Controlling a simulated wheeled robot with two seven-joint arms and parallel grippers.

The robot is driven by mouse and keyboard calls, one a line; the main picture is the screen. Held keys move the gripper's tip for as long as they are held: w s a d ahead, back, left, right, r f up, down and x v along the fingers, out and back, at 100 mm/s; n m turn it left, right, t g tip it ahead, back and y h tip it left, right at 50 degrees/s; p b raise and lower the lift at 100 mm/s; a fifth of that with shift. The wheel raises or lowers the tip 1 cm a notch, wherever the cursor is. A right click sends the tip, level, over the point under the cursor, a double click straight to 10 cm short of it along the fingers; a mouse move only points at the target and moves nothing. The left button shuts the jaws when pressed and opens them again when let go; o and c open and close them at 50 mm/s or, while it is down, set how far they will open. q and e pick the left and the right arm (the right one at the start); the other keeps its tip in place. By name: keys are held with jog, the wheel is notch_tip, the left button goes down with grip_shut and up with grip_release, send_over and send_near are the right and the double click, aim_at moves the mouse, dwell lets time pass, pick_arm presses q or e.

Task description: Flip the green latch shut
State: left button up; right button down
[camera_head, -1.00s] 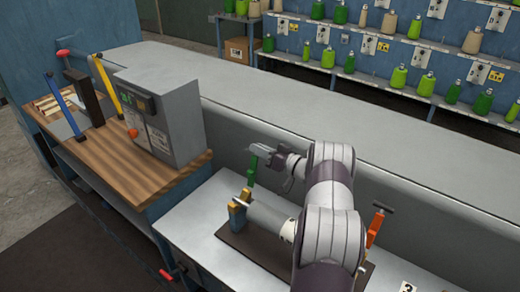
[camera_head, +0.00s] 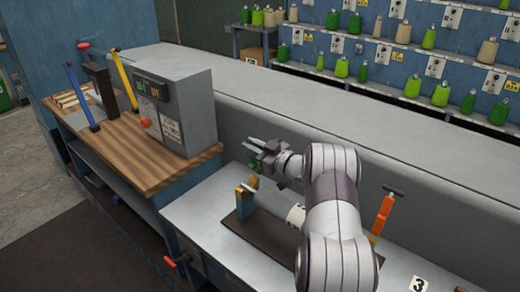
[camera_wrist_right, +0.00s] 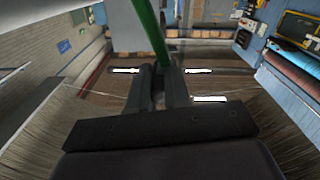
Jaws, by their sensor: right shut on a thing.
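The green latch (camera_wrist_right: 149,28) shows in the right wrist view as a slanting green bar that runs down to my right fingertips. In the head view my right gripper (camera_head: 253,146) is at the latch, behind the yellow and blue block (camera_head: 244,201), and hides most of it; only small bits of green show. The right fingers (camera_wrist_right: 160,82) are close together, shut on the latch's end. My left gripper is not in view.
An orange latch (camera_head: 382,214) with a dark T-handle stands at the right end of the dark base plate (camera_head: 264,248). A grey control box (camera_head: 170,108) stands on the wooden bench (camera_head: 150,172) at left. A long grey ledge (camera_head: 300,130) runs behind.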

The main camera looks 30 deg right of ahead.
jog(key=a+f+n+b, duration=0.1)
jog(key=n+b, duration=0.1)
jog(key=b, duration=0.2)
jog(key=s+a+f+n+b, duration=0.1)
jog(key=a+f+n+b, duration=0.1)
jog(key=n+b, duration=0.1)
jog(key=a+f+n+b, duration=0.1)
jog(key=a+n+b, duration=0.1)
jog(key=n+b, duration=0.1)
jog(key=shift+s+a+f+b, duration=0.2)
jog(key=shift+s+f+b, duration=0.15)
jog(key=shift+b, duration=0.45)
jog(key=shift+s+a+f+n+b, duration=0.15)
jog(key=shift+a+f+n+b, duration=0.5)
jog(key=shift+n+b, duration=1.6)
jog(key=shift+s+a+f+n+b, duration=0.2)
jog(key=shift+a+f+n+b, duration=0.75)
jog(key=shift+b, duration=2.3)
jog(key=shift+s+a+f+n+b, duration=0.2)
jog(key=shift+f+n+b, duration=0.3)
jog(key=shift+n+b, duration=1.9)
jog(key=shift+m+b, duration=0.3)
jog(key=shift+m, duration=0.1)
jog(key=c, duration=1.1)
grip_release()
jog(key=shift+f, duration=0.1)
